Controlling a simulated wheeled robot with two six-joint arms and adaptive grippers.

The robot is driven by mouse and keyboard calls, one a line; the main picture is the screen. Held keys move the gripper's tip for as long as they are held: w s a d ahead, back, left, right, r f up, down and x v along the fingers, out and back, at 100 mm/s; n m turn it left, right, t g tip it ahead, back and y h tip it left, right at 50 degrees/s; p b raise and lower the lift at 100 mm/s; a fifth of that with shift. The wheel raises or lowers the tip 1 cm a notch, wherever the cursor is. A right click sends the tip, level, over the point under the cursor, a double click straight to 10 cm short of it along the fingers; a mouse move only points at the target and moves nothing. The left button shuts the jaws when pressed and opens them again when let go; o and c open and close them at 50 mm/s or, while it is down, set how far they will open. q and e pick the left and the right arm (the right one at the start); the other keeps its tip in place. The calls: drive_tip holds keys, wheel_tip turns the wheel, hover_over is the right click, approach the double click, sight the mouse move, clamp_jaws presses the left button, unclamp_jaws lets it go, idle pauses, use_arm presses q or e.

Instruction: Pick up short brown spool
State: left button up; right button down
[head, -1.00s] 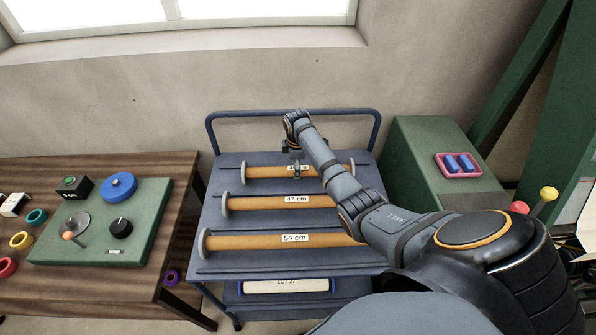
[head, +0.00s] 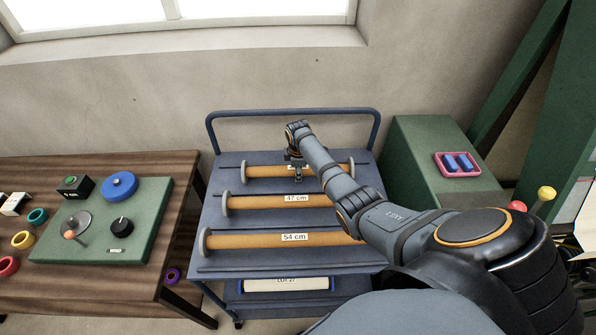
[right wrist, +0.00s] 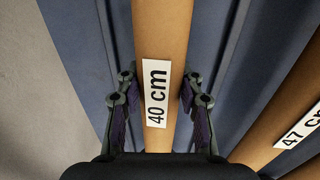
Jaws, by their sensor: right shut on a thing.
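The short brown spool (head: 258,172), a brown roll with pale end discs, lies on the blue cart at the back of a row of three. Its 40 cm label shows in the right wrist view, where the spool (right wrist: 165,30) runs up between my fingers. My right gripper (head: 296,174) is on the middle of the spool and covers its label in the head view. In the right wrist view the right gripper (right wrist: 158,78) is shut on the spool, one finger on each side of the label. My left gripper is not in view.
The 47 cm spool (head: 255,203) and the 54 cm spool (head: 255,240) lie in front on the cart (head: 215,265). The cart's rail (head: 290,112) stands behind. A wooden table (head: 120,280) is at left, a green block (head: 415,140) at right.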

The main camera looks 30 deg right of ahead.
drive_tip(key=shift+r, duration=0.1)
drive_tip(key=shift+w+r, duration=0.1)
drive_tip(key=shift+r, duration=0.15)
wheel_tip(320, 180, up, 3)
drive_tip(key=shift+f, duration=0.1)
drive_tip(key=s+a+r, duration=0.2)
drive_tip(key=s+r, duration=0.2)
drive_tip(key=s, duration=0.2)
drive_tip(key=s+a+r+b, duration=0.1)
drive_tip(key=s+a+r, duration=0.1)
drive_tip(key=s+r, duration=0.3)
drive_tip(key=shift+s+a+r, duration=0.3)
drive_tip(key=shift+s, duration=0.9)
